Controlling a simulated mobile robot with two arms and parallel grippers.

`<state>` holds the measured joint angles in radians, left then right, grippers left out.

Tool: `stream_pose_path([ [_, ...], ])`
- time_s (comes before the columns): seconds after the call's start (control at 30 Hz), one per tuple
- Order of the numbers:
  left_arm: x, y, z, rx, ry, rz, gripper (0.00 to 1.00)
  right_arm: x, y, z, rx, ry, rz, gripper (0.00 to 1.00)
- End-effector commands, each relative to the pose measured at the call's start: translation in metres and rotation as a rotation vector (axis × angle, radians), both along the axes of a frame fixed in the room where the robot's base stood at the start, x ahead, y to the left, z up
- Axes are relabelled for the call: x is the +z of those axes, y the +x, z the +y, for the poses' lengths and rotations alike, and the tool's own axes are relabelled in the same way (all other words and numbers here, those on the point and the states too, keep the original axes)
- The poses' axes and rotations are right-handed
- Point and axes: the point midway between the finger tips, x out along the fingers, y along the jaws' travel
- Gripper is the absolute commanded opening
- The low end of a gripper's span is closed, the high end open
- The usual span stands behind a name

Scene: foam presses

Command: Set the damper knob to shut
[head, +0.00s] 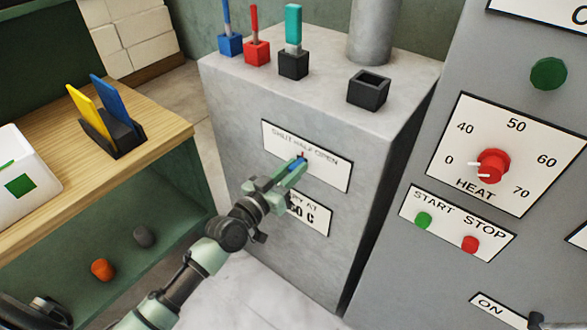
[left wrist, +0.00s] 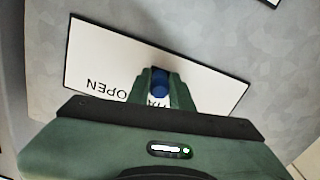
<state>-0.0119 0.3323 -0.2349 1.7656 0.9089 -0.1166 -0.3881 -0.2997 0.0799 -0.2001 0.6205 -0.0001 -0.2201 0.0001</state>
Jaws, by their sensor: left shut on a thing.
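The damper knob is small and blue and sits on a white plate (head: 333,176) marked SHUT, HALF and OPEN, on the front of the grey cabinet. In the head view a red mark at the knob (head: 299,162) points up, roughly at the HALF label; its exact setting is hard to tell. My left gripper (head: 294,172) is shut on the knob and hides most of it. In the left wrist view the blue knob (left wrist: 160,82) sits between the two green fingers, with OPEN upside down to the left and SHUT hidden.
A second plate (head: 316,217) below is partly covered by my left arm. Right stands a panel with a red HEAT knob (head: 493,166), START button (head: 424,220) and STOP button (head: 470,244). The cabinet top holds a black open box (head: 369,90) and several coloured holders. A wooden shelf (head: 165,122) is left.

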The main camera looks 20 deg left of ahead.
Motion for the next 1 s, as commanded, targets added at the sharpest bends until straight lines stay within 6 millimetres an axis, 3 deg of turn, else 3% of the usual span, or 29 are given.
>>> stream_pose_path([
  [0.53,-0.001,0.001,0.003,0.000,0.002,-0.002,0.00,-0.003,0.000,0.000,0.000,0.000,0.001,0.00],
  [0.8,-0.005,0.017,0.046,0.000,0.008,-0.004,0.00,-0.033,0.000,0.000,0.000,0.000,0.001,0.00],
  [1.0,-0.001,0.022,0.061,0.001,0.001,0.000,0.00,-0.039,0.000,0.000,0.000,0.000,0.001,0.00],
])
